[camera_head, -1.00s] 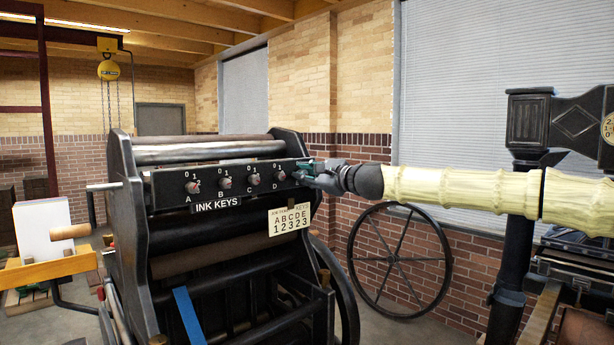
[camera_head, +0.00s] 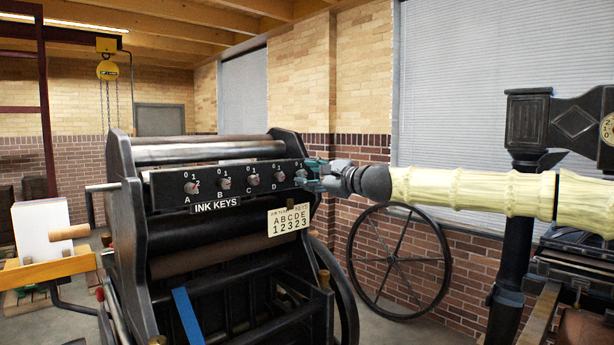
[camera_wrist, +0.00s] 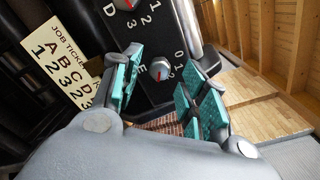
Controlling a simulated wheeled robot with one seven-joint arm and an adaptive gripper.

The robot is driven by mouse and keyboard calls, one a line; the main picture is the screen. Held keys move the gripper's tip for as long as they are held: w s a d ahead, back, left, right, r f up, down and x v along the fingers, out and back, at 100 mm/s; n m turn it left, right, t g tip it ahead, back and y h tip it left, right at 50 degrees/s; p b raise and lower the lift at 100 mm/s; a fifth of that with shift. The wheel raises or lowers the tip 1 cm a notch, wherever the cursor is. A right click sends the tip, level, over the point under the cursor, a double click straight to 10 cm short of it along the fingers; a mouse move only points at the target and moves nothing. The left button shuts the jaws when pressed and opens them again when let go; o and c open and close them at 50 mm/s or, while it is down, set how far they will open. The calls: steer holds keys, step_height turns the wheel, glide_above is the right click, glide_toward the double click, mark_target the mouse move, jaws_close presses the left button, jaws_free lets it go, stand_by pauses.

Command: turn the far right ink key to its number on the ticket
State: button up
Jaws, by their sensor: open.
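The far right ink key E (camera_wrist: 161,72) is a round grey knob with a red mark on the black panel, beside the figures 0, 1, 2. It also shows at the panel's right end in the head view (camera_head: 300,175). I cannot tell which figure its mark points to. My gripper (camera_head: 312,177) is at that end of the panel. Its teal-padded fingers are apart in the wrist view, with key E showing between and beyond them; contact is not visible. The job ticket (camera_head: 289,220) reads A 1, B 2, C 3, D 2, E 3.
Ink key D (camera_head: 279,177) is close to the left of key E. The press's black side frame (camera_head: 287,143) rises by the gripper. A large spoked wheel (camera_head: 399,262) stands below my arm against the brick wall.

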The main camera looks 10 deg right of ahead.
steer(key=v, duration=1)
